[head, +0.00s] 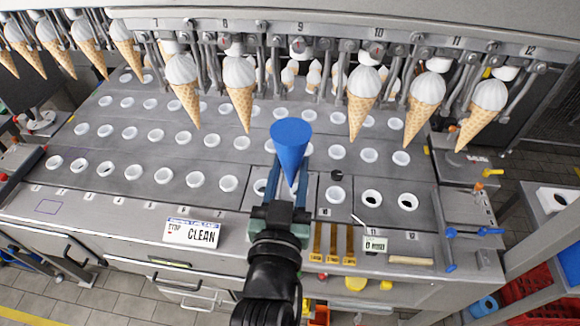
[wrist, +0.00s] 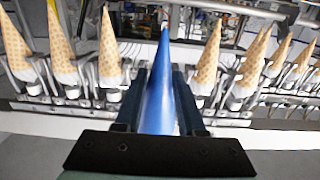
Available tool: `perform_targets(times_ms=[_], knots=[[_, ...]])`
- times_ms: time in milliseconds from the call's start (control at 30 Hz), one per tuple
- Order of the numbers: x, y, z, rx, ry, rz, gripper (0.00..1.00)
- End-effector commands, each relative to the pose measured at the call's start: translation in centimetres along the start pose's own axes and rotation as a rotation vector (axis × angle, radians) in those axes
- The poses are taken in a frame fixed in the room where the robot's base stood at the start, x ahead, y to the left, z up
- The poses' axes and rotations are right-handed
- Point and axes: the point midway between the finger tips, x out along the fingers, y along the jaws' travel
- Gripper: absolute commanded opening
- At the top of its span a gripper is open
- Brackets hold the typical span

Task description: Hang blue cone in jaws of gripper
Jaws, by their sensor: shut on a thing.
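The blue cone (head: 291,140) is between the fingers of my gripper (head: 288,178), wide end up and tip down in the head view. In the wrist view the blue cone (wrist: 160,98) shows between my two dark fingers, its tip toward the top of the picture. My gripper is shut on it, above the grey work surface. Behind it is the machine's rail (head: 330,24) of numbered metal jaws. The jaws near number 9 (head: 303,62) hold no front-row cone. The blue cone is apart from them and lower in the head view.
Several white-topped wafer cones hang along the rail, including one left (head: 241,92) and one right (head: 363,100) of the gap. The grey surface (head: 160,118) has rows of white-rimmed holes. Yellow pieces (head: 333,243) and a "CLEAN" sign (head: 192,234) are at its front.

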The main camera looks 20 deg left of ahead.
Motion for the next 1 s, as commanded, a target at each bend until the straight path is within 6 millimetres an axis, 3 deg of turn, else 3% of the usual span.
perform_targets(times_ms=[600, 1000], knots=[[5.6, 0.0, -0.1, 0.000, 0.002, 0.002, 0.00], [6.5, 0.0, 0.0, 0.000, 0.001, 0.001, 0.00]])
